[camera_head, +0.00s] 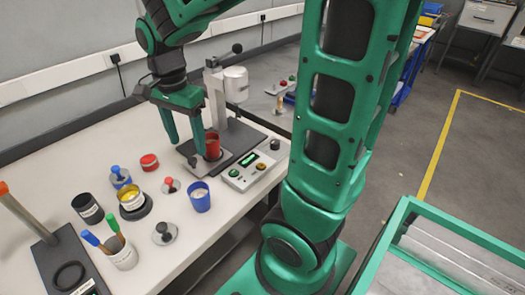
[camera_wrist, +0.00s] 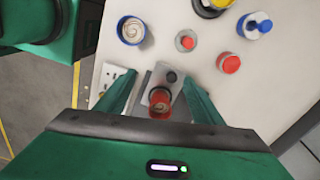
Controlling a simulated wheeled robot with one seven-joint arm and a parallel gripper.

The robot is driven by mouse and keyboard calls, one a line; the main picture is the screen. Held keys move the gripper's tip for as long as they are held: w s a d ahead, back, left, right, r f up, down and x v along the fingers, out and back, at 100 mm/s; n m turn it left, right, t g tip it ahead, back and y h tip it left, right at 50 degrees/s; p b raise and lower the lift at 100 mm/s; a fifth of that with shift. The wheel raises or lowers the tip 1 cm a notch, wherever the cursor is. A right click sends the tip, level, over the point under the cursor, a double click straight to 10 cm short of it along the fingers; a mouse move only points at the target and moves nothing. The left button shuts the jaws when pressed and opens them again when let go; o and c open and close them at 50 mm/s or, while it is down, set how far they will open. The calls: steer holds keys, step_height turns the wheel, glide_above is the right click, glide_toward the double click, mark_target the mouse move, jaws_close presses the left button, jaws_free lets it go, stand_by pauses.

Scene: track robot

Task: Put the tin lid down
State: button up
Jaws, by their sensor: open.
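A small round red piece (camera_head: 149,162), which looks like a lid or a low lidded tin, lies on the white bench; it also shows in the wrist view (camera_wrist: 229,62). My gripper (camera_head: 186,147) points down above the bench, its fingers wide apart and nothing held. A red cylinder (camera_head: 212,143) stands on the plate of the press, just right of the fingers in the head view. In the wrist view the red cylinder (camera_wrist: 159,102) appears between the fingers, with no clear contact. I cannot tell for sure which piece is the tin lid.
The press (camera_head: 236,87) and a button box (camera_head: 251,170) stand close by my gripper. A blue cup (camera_head: 199,196), a red-knobbed piece (camera_head: 170,185), a yellow-filled tin (camera_head: 132,200) and a brush pot (camera_head: 121,252) occupy the bench. Bare bench lies at the back left.

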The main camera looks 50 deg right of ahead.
steer(key=s+d+n, duration=0.4)
steer(key=s+d, duration=0.1)
steer(key=s, duration=0.4)
steer(key=s+d+f+n, duration=0.1)
steer(key=s+d+n, duration=0.4)
steer(key=s, duration=0.5)
steer(key=shift+d+f, duration=0.15)
steer(key=shift+d, duration=0.45)
steer(key=shift+w, duration=0.1)
steer(key=shift+w+f, duration=0.25)
steer(key=shift+w, duration=0.25)
